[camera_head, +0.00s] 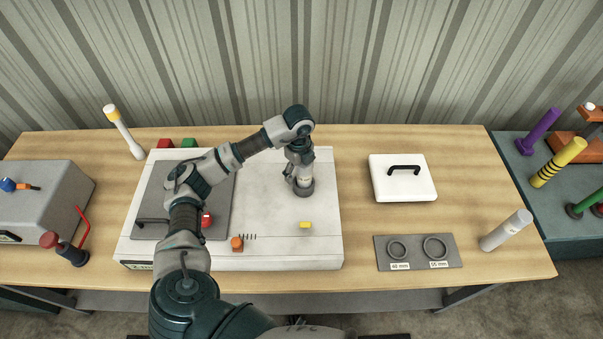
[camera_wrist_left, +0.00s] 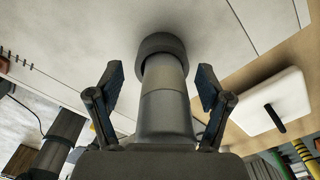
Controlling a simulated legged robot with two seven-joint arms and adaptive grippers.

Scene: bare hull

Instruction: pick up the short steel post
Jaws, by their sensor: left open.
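The short steel post (camera_wrist_left: 164,100) is a pale grey cylinder with a dark collar at its foot. It stands on the white panel (camera_head: 270,240), and its lower part shows in the head view (camera_head: 304,182). My left gripper (camera_head: 297,176) points down over the post. In the left wrist view my left gripper (camera_wrist_left: 160,82) is open, with one finger on each side of the post and gaps between. The top of the post is hidden by the gripper body. My right gripper is not in view.
A white lid (camera_head: 390,188), a two-ring plate (camera_head: 420,265) and a pale cylinder (camera_head: 506,231) are at right. A grey box (camera_head: 45,195) is at left.

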